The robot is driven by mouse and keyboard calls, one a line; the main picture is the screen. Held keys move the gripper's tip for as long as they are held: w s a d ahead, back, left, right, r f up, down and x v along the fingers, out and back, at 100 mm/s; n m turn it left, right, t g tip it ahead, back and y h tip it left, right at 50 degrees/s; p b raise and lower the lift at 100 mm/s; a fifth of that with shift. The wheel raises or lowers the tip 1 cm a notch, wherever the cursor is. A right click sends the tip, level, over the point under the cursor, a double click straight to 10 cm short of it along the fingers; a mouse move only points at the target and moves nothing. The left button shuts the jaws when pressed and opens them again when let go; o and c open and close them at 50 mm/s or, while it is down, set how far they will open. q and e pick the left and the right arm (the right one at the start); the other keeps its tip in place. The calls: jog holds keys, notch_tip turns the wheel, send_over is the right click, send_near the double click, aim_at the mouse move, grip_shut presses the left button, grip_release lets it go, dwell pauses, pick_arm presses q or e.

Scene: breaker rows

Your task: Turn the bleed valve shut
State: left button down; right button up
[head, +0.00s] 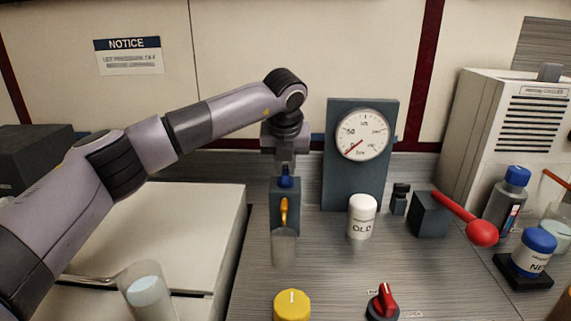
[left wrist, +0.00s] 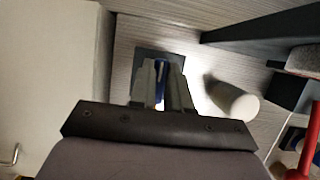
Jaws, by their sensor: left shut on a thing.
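The bleed valve is a dark block (head: 276,210) with a small blue handle (head: 286,183) on top and an orange spout (head: 284,210) on its front. A grey translucent cup (head: 284,250) stands below the spout. My left gripper (head: 285,172) points down over the block and is shut on the blue handle. In the left wrist view, the blue handle (left wrist: 160,68) shows between the two fingers of the gripper (left wrist: 160,90). The fingers hide part of the handle. My right gripper is not in view.
A gauge (head: 362,134) on a dark panel stands behind right, its needle near the low end. A white "OLD" bottle (head: 362,218), a red-handled lever (head: 482,233), a yellow knob (head: 292,305) and a red knob (head: 386,298) are around. A glass (head: 149,292) stands at left.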

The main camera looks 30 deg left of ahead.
aim_at(285, 175)
pick_arm(q)
jog(key=c, duration=1.1)
grip_release()
jog(key=shift+b+v, duration=0.45)
jog(key=shift+v, duration=3.2)
jog(key=shift+f, duration=0.15)
